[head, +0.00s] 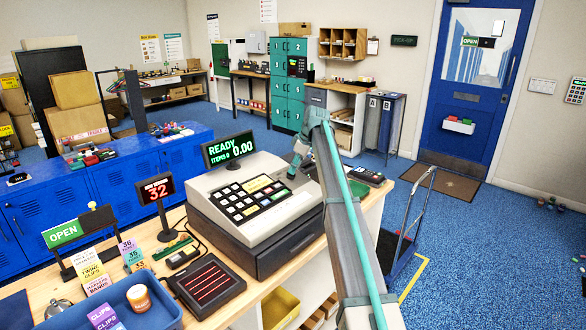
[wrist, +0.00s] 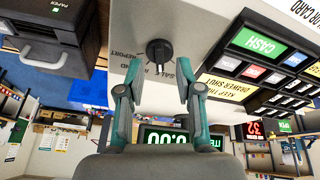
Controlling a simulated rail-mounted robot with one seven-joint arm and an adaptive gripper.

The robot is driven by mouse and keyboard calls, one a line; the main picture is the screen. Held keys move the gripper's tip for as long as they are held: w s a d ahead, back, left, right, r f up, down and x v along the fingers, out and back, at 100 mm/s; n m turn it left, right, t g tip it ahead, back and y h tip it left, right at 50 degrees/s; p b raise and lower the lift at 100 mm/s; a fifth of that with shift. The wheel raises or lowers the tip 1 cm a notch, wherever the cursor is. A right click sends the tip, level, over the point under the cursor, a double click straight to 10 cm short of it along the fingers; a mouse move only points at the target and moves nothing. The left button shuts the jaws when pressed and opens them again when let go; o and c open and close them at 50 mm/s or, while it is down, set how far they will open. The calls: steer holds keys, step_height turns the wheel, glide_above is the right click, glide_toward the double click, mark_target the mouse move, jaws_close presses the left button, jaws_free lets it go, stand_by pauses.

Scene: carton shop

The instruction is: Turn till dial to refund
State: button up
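The till (head: 262,207) stands on the wooden counter, with a keypad and a green display (head: 229,149) reading READY, ITEMS 0 and 0.00. In the wrist view, which is upside down, the round black till dial (wrist: 159,51) sits on the pale till face (wrist: 210,28). SALE and REPORT are legible beside it; a refund label is not readable. A small white mark shows at its lower edge. My gripper (wrist: 160,92) is open and empty, its fingers below the dial in that view and apart from it. In the head view my gripper (head: 296,165) is over the till's right side, and the dial is not discernible.
A small dark device (head: 366,176) lies right of the till. A hand truck (head: 408,230) stands on the floor at right.

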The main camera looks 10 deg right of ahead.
mark_target(291, 175)
steer(key=shift+x, duration=1.25)
steer(key=shift+c, duration=0.3)
jaws_close()
